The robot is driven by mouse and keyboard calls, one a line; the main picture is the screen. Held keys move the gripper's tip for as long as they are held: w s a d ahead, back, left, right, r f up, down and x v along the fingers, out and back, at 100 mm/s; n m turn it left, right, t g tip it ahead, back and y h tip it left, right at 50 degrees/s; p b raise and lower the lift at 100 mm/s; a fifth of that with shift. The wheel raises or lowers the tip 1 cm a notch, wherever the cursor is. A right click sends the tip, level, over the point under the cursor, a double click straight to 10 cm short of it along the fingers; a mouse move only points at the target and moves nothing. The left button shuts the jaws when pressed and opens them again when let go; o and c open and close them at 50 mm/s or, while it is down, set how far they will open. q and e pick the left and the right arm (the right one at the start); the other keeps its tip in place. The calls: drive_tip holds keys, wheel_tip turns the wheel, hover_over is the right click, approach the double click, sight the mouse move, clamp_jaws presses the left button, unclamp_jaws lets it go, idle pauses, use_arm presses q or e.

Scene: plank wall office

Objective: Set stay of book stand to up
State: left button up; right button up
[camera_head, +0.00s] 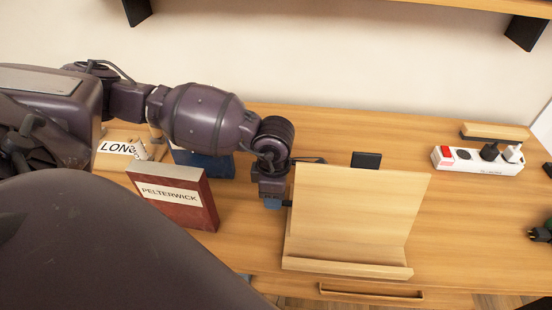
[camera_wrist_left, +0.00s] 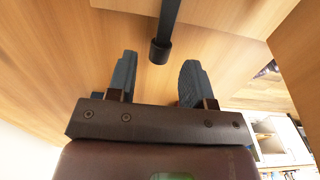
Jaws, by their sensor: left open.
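The wooden book stand (camera_head: 358,205) stands on the desk, its tilted panel and front ledge facing me. My left gripper (camera_head: 280,202) is at the stand's left edge, partly behind the panel. In the left wrist view the gripper (camera_wrist_left: 157,72) is open, its two blue-grey fingers apart. A black rod with a thick round end (camera_wrist_left: 161,45), which looks like the stay, hangs into view just beyond and between the fingertips, with no visible contact. The stay's far end is out of that view, and the panel hides it in the head view. My right gripper is not in view.
A red book (camera_head: 172,198) marked PELTERWICK stands left of the stand on the desk (camera_head: 465,220). A blue book (camera_head: 205,165) is behind my left arm. A dark flat object (camera_head: 366,160) shows behind the panel. A white power strip (camera_head: 470,161) lies at the right.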

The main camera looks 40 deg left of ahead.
use_arm(q)
drive_tip(key=shift+f, duration=1.2)
drive_tip(key=shift+c, duration=0.2)
clamp_jaws()
